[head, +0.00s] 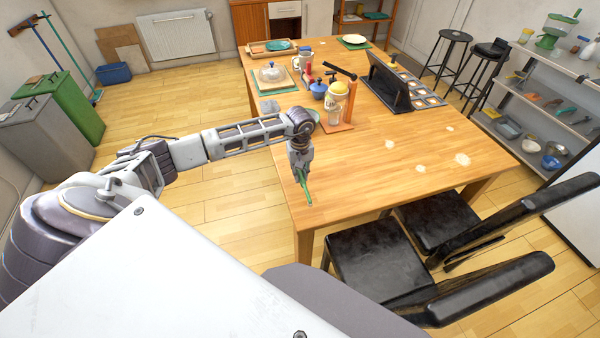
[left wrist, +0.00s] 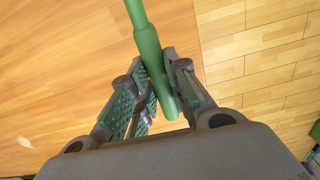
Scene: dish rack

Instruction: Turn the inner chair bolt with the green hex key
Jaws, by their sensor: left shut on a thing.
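My left gripper (head: 301,166) is over the near left edge of the table, fingers pointing down, shut on the green hex key (head: 305,188). In the left wrist view the fingers (left wrist: 158,92) close on the thicker part of the hex key (left wrist: 140,22), and its thin shaft runs out of the picture at the top. Its far end is not shown in that view. Two black chairs stand at the table's near right side: a nearer one (head: 375,268) and one farther along (head: 437,218). No chair bolt can be made out. My right gripper is not in view.
The wooden table (head: 400,200) is mostly clear in its near half, apart from pale spots. A jar (head: 334,112), a black tablet stand (head: 388,85) and dishes crowd its far half. A shelf (head: 530,110) stands at right. Bins (head: 40,140) stand at left.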

